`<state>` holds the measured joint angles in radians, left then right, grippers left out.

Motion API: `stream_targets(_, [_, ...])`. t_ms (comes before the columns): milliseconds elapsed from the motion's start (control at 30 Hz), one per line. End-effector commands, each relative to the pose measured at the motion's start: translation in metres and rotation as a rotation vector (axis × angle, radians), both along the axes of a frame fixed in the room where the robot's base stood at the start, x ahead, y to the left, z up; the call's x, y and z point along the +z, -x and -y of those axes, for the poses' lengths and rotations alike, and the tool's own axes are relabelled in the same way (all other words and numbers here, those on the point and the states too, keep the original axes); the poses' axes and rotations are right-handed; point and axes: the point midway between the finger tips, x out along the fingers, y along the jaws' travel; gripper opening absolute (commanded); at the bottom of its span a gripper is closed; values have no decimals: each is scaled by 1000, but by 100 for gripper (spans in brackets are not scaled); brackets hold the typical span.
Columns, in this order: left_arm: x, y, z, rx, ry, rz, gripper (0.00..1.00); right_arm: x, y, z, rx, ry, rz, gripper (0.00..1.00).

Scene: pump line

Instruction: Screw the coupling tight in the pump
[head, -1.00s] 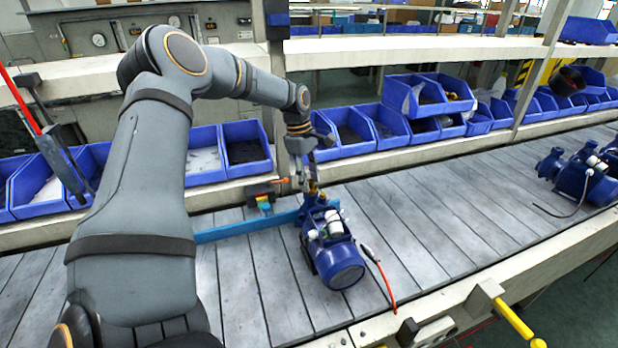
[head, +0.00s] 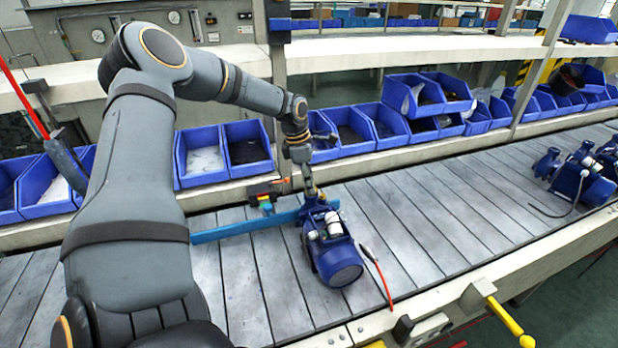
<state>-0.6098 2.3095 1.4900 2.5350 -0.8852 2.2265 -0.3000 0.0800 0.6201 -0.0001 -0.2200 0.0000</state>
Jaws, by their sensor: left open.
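The blue pump (head: 333,245) stands on the slatted conveyor in the middle of the head view, its round motor end toward me. My left gripper (head: 310,190) is at the pump's far end, pointing down over it, and is open. The coupling cannot be made out; it is small and partly hidden by the gripper at the pump's far end. My right gripper is not in view.
A blue bar (head: 243,226) lies across the conveyor left of the pump. More blue pumps (head: 580,178) stand at the far right. Blue bins (head: 247,150) line the back. The conveyor (head: 440,205) between the pumps is clear.

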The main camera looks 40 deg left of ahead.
Motion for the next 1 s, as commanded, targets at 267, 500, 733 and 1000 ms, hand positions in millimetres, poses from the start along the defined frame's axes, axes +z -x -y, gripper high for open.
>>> stream_targets(267, [3,1,1,115,1,-1,40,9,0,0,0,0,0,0])
stream_targets(500, [0,1,1,299,0,0,40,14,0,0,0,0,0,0])
stream_targets(733, [0,1,1,308,0,0,40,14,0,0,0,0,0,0])
stream_targets(1000, [4,2,3,562,-1,-1,40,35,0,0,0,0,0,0])
